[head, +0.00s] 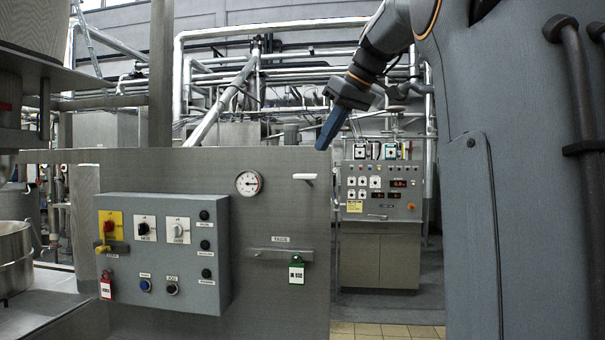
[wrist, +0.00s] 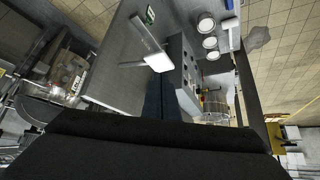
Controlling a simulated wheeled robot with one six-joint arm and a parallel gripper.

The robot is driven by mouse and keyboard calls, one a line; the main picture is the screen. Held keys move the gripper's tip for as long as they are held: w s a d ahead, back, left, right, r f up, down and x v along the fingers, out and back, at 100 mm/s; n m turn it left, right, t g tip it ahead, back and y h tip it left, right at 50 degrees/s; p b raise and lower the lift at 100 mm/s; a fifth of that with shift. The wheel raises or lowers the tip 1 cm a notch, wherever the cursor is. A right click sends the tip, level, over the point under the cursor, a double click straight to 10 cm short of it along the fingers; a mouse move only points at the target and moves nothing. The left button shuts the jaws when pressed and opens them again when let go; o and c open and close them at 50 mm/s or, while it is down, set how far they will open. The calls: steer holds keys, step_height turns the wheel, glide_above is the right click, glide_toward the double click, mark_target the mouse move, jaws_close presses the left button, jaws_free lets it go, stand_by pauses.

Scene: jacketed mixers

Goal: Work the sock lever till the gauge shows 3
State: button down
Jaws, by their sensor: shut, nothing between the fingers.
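A white-handled lever (head: 304,177) sticks out of the upper right of the grey steel panel in the head view. A white block-like handle, seemingly the same lever, shows in the wrist view (wrist: 158,62). A round gauge (head: 249,183) with a white face is to the lever's left; its needle and figures are too small to read surely. My gripper (head: 322,147) is shut and empty, pointing down, above and slightly right of the lever and apart from it in the head view. Its dark blue fingers also show in the wrist view (wrist: 160,98), just below the handle.
A control box (head: 163,252) with switches and buttons is on the panel's left. Below the lever are a slide bar (head: 280,252) and a green tag (head: 297,272). A second control cabinet (head: 380,245) stands behind at right. A metal pot (head: 14,255) is at far left.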

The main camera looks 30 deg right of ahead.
steer(key=shift+d+f, duration=0.1)
steer(key=shift+d, duration=0.05)
steer(key=b, duration=0.4)
glide_toward(308, 182)
steer(key=shift+w+a+f, duration=0.25)
steer(key=shift+a+f, duration=0.35)
steer(key=shift+a, duration=0.15)
steer(key=shift+w+a+f, duration=0.3)
steer(key=shift+a+f, duration=0.35)
steer(key=shift+a, duration=0.1)
step_height(308, 182, down, 5)
steer(key=b, duration=0.4)
steer(key=shift+r, duration=0.2)
steer(key=shift+s+r, duration=0.1)
